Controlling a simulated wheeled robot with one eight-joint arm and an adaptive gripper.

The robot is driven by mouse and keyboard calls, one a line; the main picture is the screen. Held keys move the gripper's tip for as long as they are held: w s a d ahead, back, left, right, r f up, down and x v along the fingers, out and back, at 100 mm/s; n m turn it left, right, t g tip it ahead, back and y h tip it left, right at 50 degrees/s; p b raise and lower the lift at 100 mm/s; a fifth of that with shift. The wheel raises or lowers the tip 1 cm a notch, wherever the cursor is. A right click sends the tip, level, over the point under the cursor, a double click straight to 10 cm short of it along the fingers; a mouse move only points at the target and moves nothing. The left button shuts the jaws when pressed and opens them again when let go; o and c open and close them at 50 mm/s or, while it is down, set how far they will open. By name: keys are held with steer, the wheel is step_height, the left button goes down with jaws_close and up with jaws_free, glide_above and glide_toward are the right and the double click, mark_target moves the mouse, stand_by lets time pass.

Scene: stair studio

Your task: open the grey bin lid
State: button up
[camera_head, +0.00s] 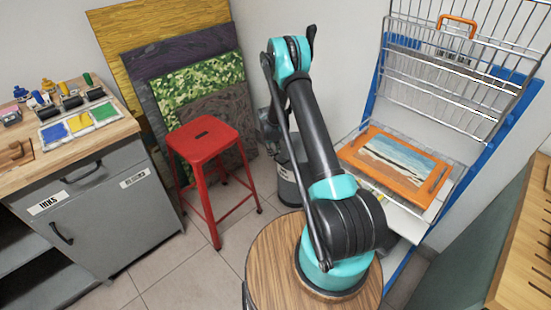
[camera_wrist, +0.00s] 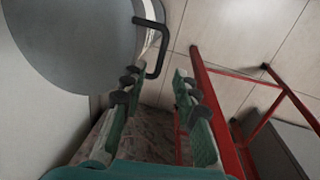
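The round grey bin lid (camera_wrist: 75,40) fills the upper left of the wrist view and looks closed, with a black curved handle (camera_wrist: 160,40) at its right edge. My gripper (camera_wrist: 158,76) is open, one finger on each side in the picture. The lower end of the handle shows between the fingertips; I cannot tell whether they touch it. In the head view the grey bin (camera_head: 289,192) stands behind my arm, which hides much of it and most of my gripper.
A red stool (camera_head: 203,140) stands left of the bin, and its legs (camera_wrist: 215,110) are close to the right finger in the wrist view. Patterned boards (camera_head: 205,85) lean on the wall behind.

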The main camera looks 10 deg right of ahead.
mark_target(276, 160)
steer(key=shift+w+d+f, duration=0.15)
steer(key=shift+d+f, duration=0.05)
steer(key=shift+f, duration=1.05)
steer(key=shift+w+d+f, duration=0.15)
steer(key=shift+f, duration=1.1)
jaws_close()
